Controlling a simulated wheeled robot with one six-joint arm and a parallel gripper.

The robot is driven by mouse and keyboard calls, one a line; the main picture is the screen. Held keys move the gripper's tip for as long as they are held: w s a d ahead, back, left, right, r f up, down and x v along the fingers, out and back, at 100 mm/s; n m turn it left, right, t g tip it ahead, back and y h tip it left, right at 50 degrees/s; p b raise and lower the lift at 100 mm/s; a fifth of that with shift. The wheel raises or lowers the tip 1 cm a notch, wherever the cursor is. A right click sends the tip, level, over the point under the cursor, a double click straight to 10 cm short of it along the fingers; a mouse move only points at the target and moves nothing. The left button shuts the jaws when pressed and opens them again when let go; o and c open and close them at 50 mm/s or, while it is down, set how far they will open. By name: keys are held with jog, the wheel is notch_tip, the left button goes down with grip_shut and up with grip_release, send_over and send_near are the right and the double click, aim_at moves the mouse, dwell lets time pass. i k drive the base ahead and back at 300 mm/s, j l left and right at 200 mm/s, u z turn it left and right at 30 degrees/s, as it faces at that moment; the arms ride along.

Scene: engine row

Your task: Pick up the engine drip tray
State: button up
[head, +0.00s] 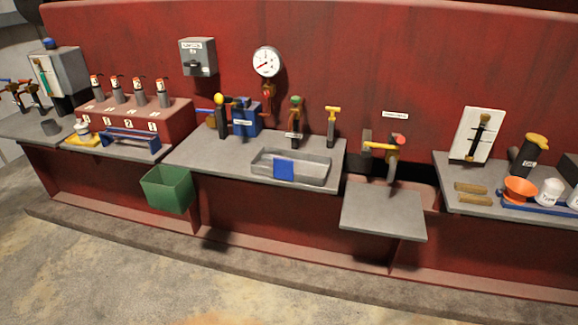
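A shallow grey rectangular tray (309,171) sits on the middle grey bench (205,154), near its front edge. It looks like the drip tray, though I can read no label on it. A blue square piece (284,169) shows at its front side; I cannot tell whether it is fixed to the tray or lies against it. My gripper is not in view.
A yellow-topped lever (333,122) stands behind the tray's right end. A green bin (167,189) hangs at the bench's left front. A lower grey shelf (383,213) juts out to the right, below a yellow-handled valve (380,147). The floor in front (150,270) is clear.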

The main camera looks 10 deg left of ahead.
aim_at(309, 169)
jog(key=i+j+z, duration=0.15)
jog(key=i+j, duration=0.35)
jog(key=i+j+z, duration=0.15)
jog(key=i+j, duration=0.3)
jog(key=i+j+z, duration=0.15)
jog(key=i+j, duration=0.25)
jog(key=j, duration=0.3)
